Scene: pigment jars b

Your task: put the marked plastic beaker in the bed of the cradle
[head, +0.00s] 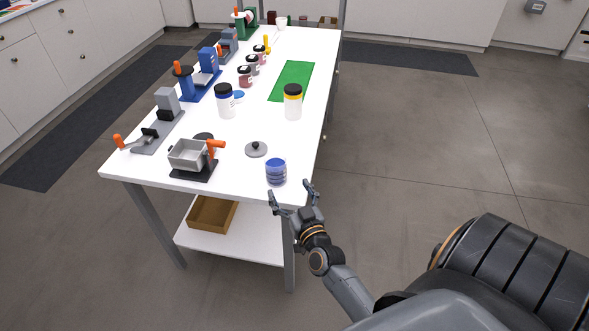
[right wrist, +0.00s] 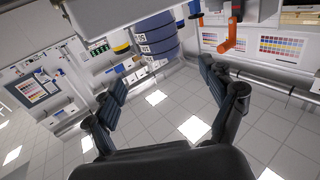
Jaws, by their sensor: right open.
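My right gripper (head: 290,193) is open and empty, just off the table's near edge. Its spread fingers also show in the right wrist view (right wrist: 163,88). A blue ribbed round stack (head: 276,172) stands close beyond it; its bands carry white labels in the right wrist view (right wrist: 157,38). No thing is plainly a marked beaker; two pale jars with dark lids, one blue-banded (head: 226,103) and one yellow-banded (head: 292,105), stand farther back. I cannot tell which fixture is the cradle; a grey open box (head: 187,155) with an orange handle sits on a dark base. My left gripper is out of view.
The white table (head: 240,180) also carries a grey knobbed lid (head: 256,149), a grey clamp fixture (head: 160,130), a blue fixture (head: 203,82), small jars (head: 245,76) and a green mat (head: 296,75). A brown tray (head: 212,214) lies on the lower shelf. Floor to the right is clear.

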